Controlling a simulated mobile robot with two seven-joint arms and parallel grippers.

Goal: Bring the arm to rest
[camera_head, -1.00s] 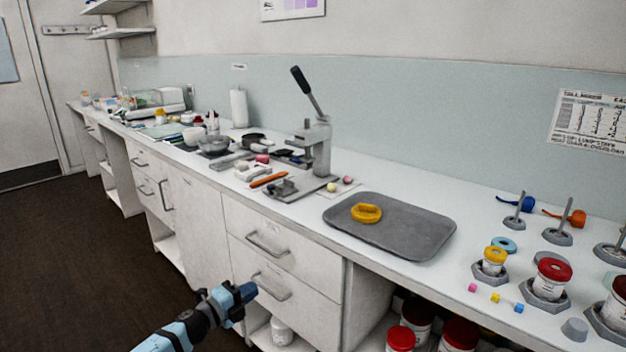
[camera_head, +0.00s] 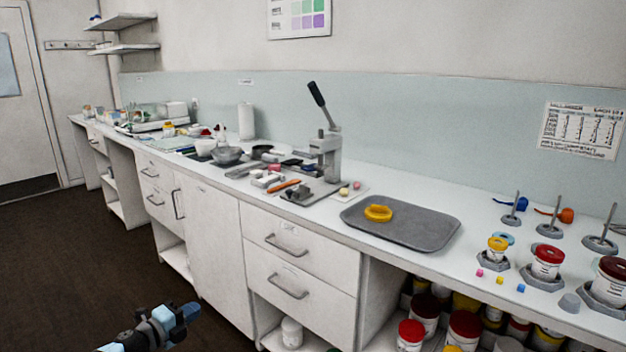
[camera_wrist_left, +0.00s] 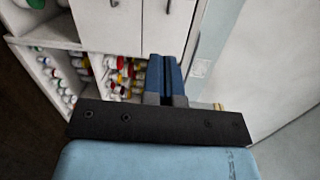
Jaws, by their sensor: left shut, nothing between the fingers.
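My left gripper (camera_head: 190,312) is low at the bottom left of the head view, in front of the drawers and below the counter top. Its blue fingers are shut with nothing between them. In the left wrist view its fingers (camera_wrist_left: 166,78) point toward the cabinet front, and nothing is held. Most of the left arm is outside the head view. My right gripper is in neither view.
The white counter (camera_head: 300,212) runs along the wall, with a grey tray (camera_head: 420,228) holding a yellow ring (camera_head: 378,213). A lever press (camera_head: 326,150) stands behind. Lidded jars (camera_head: 465,325) fill the open shelf below. The dark floor (camera_head: 60,260) at left is clear.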

